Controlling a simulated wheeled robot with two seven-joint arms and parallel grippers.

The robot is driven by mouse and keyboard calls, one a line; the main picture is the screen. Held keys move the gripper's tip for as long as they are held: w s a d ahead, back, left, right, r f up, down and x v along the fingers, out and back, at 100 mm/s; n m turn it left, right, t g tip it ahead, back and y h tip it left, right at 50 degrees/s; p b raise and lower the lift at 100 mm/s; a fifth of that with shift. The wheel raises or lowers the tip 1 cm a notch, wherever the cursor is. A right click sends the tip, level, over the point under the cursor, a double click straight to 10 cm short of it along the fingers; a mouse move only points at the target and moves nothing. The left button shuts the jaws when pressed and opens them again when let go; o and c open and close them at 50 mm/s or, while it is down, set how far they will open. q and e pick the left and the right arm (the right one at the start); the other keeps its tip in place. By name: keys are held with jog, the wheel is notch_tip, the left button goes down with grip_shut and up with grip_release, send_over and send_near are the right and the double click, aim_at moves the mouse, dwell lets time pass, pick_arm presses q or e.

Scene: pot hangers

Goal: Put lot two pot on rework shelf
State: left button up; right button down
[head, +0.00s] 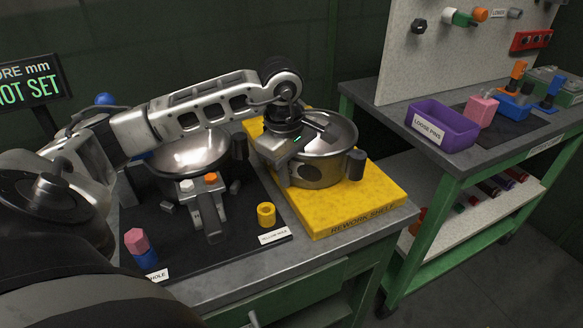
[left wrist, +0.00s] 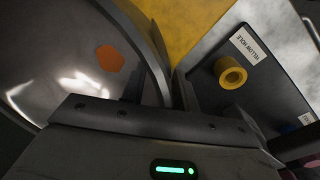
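A silver pot (head: 318,168) with dark side handles sits on the yellow rework shelf (head: 360,208). My left gripper (head: 300,150) reaches down over the pot's near-left rim. In the left wrist view, the fingers (left wrist: 162,90) stand on either side of the pot's wall, with a gap beside it, so they look open. The pot's inside (left wrist: 60,65) there shows an orange hexagonal mark. A second shiny silver pot (head: 188,152) is on the black mat to the left. I cannot read a lot name on either pot. My right gripper is out of view.
A black mat (head: 180,255) holds a fixture with white and orange knobs (head: 203,190), a yellow ring (head: 266,214) and a pink-and-blue peg (head: 138,245). A second bench at right carries a purple bin (head: 443,128). A floor gap separates the benches.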

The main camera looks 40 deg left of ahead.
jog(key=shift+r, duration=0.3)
pick_arm(q)
jog(key=shift+r, duration=0.25)
notch_tip(320, 180, up, 12)
jog(key=s, duration=0.1)
jog(key=shift+s+p, duration=0.35)
jog(key=shift+p, duration=0.1)
jog(key=shift+f, duration=0.1)
